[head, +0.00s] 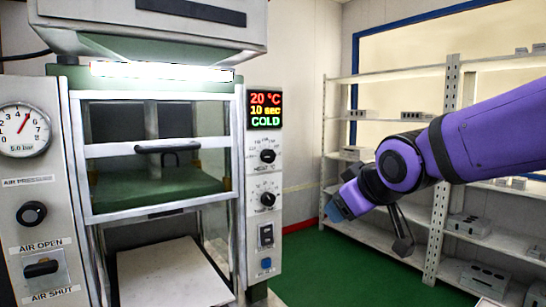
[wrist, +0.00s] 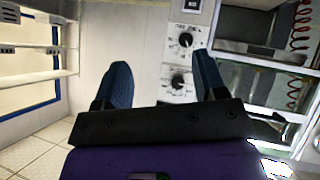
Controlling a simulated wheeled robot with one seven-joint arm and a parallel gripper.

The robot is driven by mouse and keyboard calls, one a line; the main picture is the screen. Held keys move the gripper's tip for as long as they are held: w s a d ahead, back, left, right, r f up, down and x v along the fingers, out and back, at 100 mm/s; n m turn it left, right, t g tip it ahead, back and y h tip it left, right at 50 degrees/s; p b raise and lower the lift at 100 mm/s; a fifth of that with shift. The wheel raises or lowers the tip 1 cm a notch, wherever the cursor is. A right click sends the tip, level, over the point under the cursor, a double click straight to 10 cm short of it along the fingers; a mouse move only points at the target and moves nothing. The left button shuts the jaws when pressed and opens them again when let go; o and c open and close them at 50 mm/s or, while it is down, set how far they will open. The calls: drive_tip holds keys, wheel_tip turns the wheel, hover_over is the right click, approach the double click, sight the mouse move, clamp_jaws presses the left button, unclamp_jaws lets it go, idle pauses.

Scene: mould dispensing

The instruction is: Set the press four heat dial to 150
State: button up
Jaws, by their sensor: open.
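The press (head: 160,150) fills the left of the head view, with a narrow control panel (head: 285,225) on its right side. The upper black knob, marked °C, is the heat dial (head: 267,156). The display (head: 265,109) above it reads 20 °C, 10 sec, COLD. My gripper (head: 370,228) is open and empty, right of the panel and apart from it. In the wrist view, which looks upside down, the heat dial (wrist: 179,81) lies beyond the gap between the fingers of my gripper (wrist: 161,60). The dial's exact setting is too small to read.
A second knob (head: 267,199), a black switch (head: 266,235) and a blue button (head: 266,263) sit below the heat dial. A pressure gauge (head: 23,130) is at far left. Metal shelves (head: 440,200) with grey blocks stand behind my arm. Green floor (head: 340,270) is clear between.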

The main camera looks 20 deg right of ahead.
sight(271, 156)
drive_tip(key=w+a+r+n+t+y, duration=0.1)
drive_tip(key=w+a+n+t, duration=0.1)
drive_tip(key=w, duration=0.5)
drive_tip(key=w+a+r+n+t+y, duration=0.2)
drive_tip(key=w+n, duration=0.1)
drive_tip(key=w, duration=0.5)
drive_tip(key=w+a+r+n+t+y, duration=0.1)
drive_tip(key=w+a+r+n+t, duration=0.1)
drive_tip(key=w, duration=0.6)
drive_tip(key=shift+w+a+r+n+t+y, duration=0.15)
drive_tip(key=shift+a+n+t+y, duration=0.15)
drive_tip(key=shift+a+t, duration=0.25)
drive_tip(key=c, duration=0.9)
